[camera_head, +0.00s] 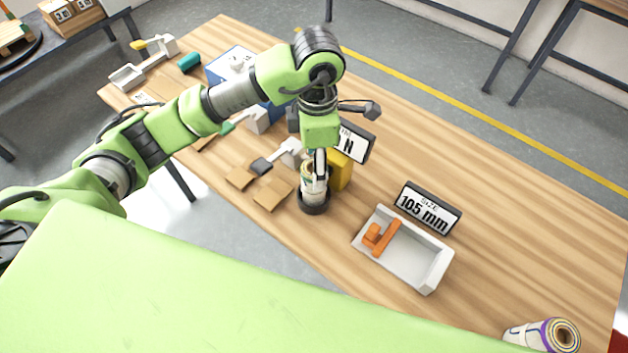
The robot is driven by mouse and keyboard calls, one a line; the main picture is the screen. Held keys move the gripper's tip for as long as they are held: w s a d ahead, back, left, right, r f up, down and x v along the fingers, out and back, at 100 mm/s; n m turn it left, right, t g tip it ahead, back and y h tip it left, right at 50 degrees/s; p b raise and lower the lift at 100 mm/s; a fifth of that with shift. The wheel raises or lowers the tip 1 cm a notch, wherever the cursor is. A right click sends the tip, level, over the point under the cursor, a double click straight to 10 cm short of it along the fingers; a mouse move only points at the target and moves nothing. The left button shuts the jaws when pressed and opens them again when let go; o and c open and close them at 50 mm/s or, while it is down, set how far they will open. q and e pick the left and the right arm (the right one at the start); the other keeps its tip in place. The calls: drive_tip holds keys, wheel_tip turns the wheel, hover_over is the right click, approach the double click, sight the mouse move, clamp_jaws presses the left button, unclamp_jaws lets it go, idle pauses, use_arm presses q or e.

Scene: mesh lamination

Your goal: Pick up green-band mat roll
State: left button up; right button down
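A pale roll (313,188) with a hint of green near its top stands upright in a dark round base (314,208) near the middle of the table. My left gripper (320,166) points down at the top of this roll, overlapping it in the view. Its fingers are too small and partly covered to tell whether they are open or closed on it. A second roll (526,337), pale with a purple band and a yellow and blue spiral end, lies on its side at the lower right. My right gripper is not in view.
A yellow block (340,172) and a dark-framed sign (358,143) stand close beside the upright roll. The wooden table (520,240) is clear at the right.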

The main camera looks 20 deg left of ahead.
use_arm(q)
wheel_tip(320, 180, down, 2)
drive_tip(key=shift+w+f, duration=0.15)
drive_tip(key=f+p, duration=0.1)
drive_tip(key=f, duration=0.1)
drive_tip(key=f+p, duration=0.2)
drive_tip(key=f, duration=0.1)
drive_tip(key=shift+a+f, duration=0.3)
drive_tip(key=shift+a, duration=0.05)
drive_tip(key=c, duration=1.3)
drive_tip(key=shift+w, duration=0.1)
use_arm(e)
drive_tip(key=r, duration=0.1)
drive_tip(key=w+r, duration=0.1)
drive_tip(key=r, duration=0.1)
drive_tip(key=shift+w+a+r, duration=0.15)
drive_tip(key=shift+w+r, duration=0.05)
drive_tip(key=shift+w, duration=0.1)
